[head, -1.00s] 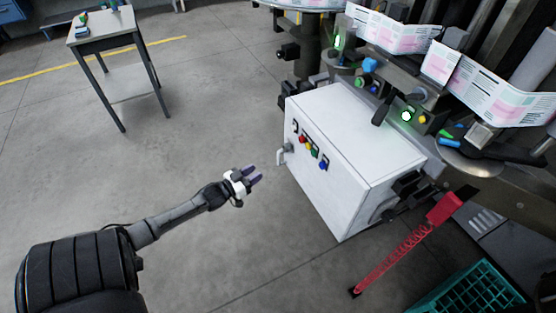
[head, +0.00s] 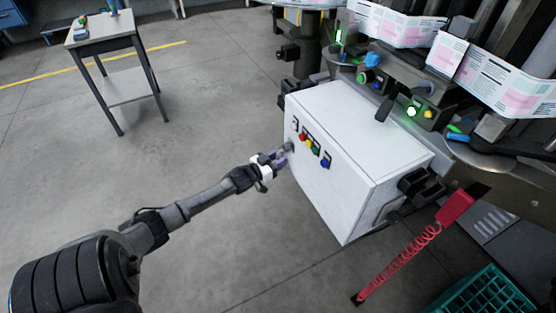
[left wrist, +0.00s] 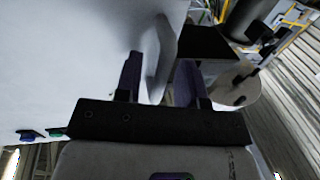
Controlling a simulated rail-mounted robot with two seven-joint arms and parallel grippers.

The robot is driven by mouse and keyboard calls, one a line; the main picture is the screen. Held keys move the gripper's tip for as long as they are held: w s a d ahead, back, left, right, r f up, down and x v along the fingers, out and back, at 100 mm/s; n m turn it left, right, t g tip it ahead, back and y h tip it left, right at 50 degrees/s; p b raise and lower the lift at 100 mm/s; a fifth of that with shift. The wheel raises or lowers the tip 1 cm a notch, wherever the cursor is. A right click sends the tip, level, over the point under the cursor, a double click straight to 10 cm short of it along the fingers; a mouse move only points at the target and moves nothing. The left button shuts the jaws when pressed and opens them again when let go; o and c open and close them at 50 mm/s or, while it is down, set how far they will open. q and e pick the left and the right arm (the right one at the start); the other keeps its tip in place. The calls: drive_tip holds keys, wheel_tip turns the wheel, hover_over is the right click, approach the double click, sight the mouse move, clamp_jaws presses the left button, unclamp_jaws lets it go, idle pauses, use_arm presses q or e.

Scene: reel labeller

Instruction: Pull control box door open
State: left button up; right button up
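The white control box (head: 365,135) stands at the machine's side. Its door (head: 320,175), the front face with several coloured buttons, looks closed. The door handle (head: 289,145) is at the door's left edge, partly covered by my gripper. My left gripper (head: 280,160) is at the handle. In the left wrist view, the pale handle (left wrist: 163,58) lies between the two dark fingers of my left gripper (left wrist: 160,78). The fingers are apart, and the handle is nearer the right finger; firm contact cannot be made out. My right gripper is not in view.
A small table (head: 105,35) stands far left. A red coiled hose (head: 400,263) and a teal crate (head: 485,295) are to the right of the box. The labelling machine (head: 420,95) is behind it. The floor to the left of the door is clear.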

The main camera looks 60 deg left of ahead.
use_arm(q)
clamp_jaws()
idle(0.5)
